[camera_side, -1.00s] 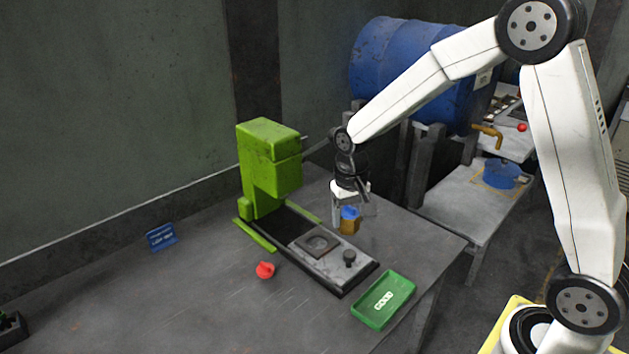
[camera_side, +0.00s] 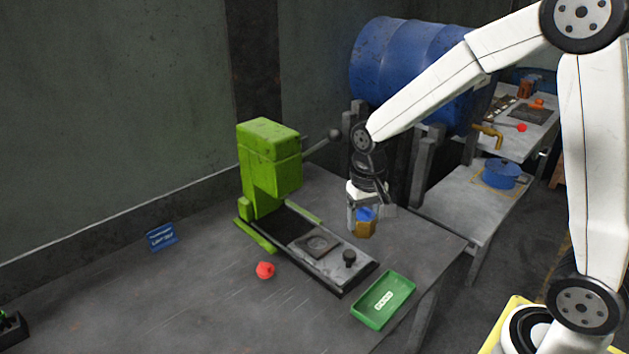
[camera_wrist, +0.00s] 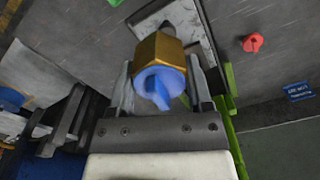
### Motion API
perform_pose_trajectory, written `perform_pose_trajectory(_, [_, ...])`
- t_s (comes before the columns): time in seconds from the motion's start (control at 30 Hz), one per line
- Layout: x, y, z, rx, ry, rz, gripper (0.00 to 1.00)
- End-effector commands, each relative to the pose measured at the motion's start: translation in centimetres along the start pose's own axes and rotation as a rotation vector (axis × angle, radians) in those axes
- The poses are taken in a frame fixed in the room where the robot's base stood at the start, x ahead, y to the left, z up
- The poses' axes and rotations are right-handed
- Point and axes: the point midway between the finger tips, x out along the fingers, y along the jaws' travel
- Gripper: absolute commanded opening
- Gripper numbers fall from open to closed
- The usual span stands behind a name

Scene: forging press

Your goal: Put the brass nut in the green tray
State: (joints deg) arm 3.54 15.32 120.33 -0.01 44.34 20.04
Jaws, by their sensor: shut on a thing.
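My gripper (camera_side: 370,222) is shut on a brass nut (camera_side: 366,230) with a blue part in its top. It holds the nut in the air above the bench, behind and to the right of the press bed in the side view. In the wrist view the brass nut (camera_wrist: 158,52) sits between my fingers, with the blue part (camera_wrist: 160,86) facing the camera. The green tray (camera_side: 405,285), with white lettering inside, lies near the bench's right edge, in front of the held nut. The tray looks empty.
A green press (camera_side: 268,160) with a dark bed stands on the bench behind the tray. A black knob (camera_side: 349,257) stands at the bed's near end. A red piece (camera_side: 265,270) lies left of the bed.

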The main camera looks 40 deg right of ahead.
Motion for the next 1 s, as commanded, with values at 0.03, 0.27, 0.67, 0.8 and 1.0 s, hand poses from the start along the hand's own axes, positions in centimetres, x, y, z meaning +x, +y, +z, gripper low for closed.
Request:
perform_pose_trajectory(0.03, [-0.1,0.0,-0.1,0.000,0.002,-0.001,0.00])
perform_pose_trajectory(0.27, [0.1,-0.1,0.1,-0.010,0.001,0.000,0.00])
perform_pose_trajectory(0.67, [3.8,-0.5,4.3,-0.230,-0.002,0.000,0.00])
perform_pose_trajectory(0.8, [5.3,-0.4,6.5,-0.337,-0.002,0.000,0.00])
perform_pose_trajectory(1.0, [6.6,-0.3,8.4,-0.436,0.000,-0.001,0.00])
